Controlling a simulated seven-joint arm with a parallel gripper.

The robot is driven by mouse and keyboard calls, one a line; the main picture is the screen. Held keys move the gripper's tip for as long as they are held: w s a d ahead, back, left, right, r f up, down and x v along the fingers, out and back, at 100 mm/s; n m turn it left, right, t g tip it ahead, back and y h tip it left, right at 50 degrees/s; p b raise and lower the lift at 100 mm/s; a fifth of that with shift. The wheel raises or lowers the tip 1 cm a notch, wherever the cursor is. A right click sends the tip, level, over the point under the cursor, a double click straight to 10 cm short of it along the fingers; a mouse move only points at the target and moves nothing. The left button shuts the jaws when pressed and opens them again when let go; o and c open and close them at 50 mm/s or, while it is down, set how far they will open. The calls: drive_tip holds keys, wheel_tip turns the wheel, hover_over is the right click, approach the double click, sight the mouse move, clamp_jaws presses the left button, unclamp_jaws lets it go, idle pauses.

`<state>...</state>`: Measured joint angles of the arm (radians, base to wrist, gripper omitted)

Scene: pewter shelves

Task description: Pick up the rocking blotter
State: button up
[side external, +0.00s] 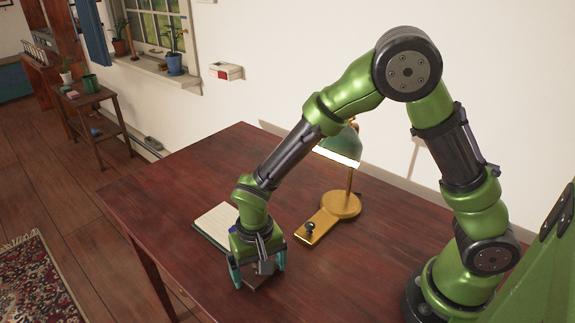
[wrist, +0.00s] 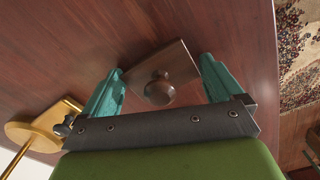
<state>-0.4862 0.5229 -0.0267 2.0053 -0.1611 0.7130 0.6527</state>
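The rocking blotter (wrist: 175,66) is a brown block with a round knob on top. In the wrist view it lies between the two teal fingers of my gripper (wrist: 162,88), which are spread open on either side of it. The knob points up towards the camera. In the side external view my gripper (side external: 259,280) is low over the table, pointing down. The blotter (side external: 258,283) shows only partly there, behind and between the fingers. I cannot tell whether a finger touches it.
The dark red wooden table (side external: 160,205) has free room at the left. An open notepad (side external: 216,226) lies just behind my gripper. A brass lamp with a green shade (side external: 341,204) stands to the right, its base reaching towards the gripper. A patterned rug (wrist: 296,50) lies on the floor.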

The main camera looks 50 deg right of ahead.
drive_tip(key=shift+c, duration=0.6)
drive_tip(key=shift+r, duration=0.15)
drive_tip(key=shift+r, duration=0.55)
wheel_tip(320, 180, up, 2)
drive_tip(key=shift+r, duration=0.15)
drive_tip(key=s+d, duration=0.2)
drive_tip(key=s, duration=0.2)
drive_tip(key=s+d+r, duration=0.1)
drive_tip(key=s+d, duration=0.1)
drive_tip(key=s, duration=0.3)
drive_tip(key=s+d, duration=0.3)
drive_tip(key=s, duration=0.2)
drive_tip(key=shift+s+d+r, duration=0.1)
drive_tip(key=shift+s+r, duration=0.05)
drive_tip(key=shift+r, duration=0.05)
